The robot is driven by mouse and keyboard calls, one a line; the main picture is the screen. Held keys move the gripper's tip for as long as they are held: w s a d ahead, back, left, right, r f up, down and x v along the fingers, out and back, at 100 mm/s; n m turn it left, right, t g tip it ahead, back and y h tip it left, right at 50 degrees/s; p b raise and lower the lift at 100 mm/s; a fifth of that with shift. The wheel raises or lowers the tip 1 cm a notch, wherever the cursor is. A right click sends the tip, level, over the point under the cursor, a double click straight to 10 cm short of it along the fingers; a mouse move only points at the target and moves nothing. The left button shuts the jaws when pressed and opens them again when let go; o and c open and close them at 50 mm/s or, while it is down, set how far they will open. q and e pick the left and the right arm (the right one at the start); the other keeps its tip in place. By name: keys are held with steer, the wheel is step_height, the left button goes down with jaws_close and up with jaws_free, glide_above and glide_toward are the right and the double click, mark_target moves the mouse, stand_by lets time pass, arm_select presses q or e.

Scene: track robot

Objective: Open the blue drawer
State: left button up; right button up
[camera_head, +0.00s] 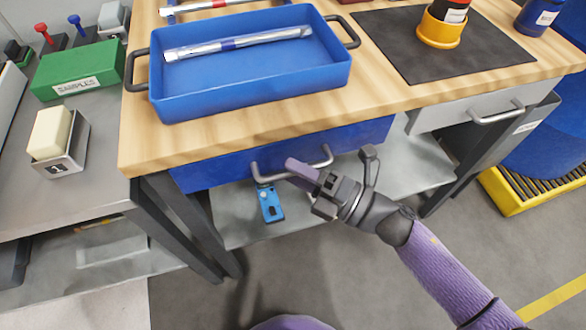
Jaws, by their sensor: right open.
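The blue drawer (215,172) sits under the front edge of the wooden workbench, and its front looks flush with the bench. Its grey bar handle (268,178) runs across the middle of the front. My right gripper (328,168) is in front of the drawer at the right part of the handle. Its jaws are open, with one purple-tipped finger overlapping the handle in the picture. I cannot tell whether it touches the bar. My left gripper is not in view.
A blue tray (165,98) holding a wrench stands on the workbench (400,92) above the drawer. A grey drawer (450,115) with its own handle is to the right. A lower shelf (235,225) carries a small blue device (270,203). Dark table legs stand at left and right.

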steer(key=shift+w+a, duration=0.25)
steer(key=shift+a, duration=0.25)
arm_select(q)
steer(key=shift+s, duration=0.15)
arm_select(e)
steer(key=c, duration=0.7)
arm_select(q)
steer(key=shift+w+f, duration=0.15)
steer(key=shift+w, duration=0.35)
arm_select(e)
jaws_close()
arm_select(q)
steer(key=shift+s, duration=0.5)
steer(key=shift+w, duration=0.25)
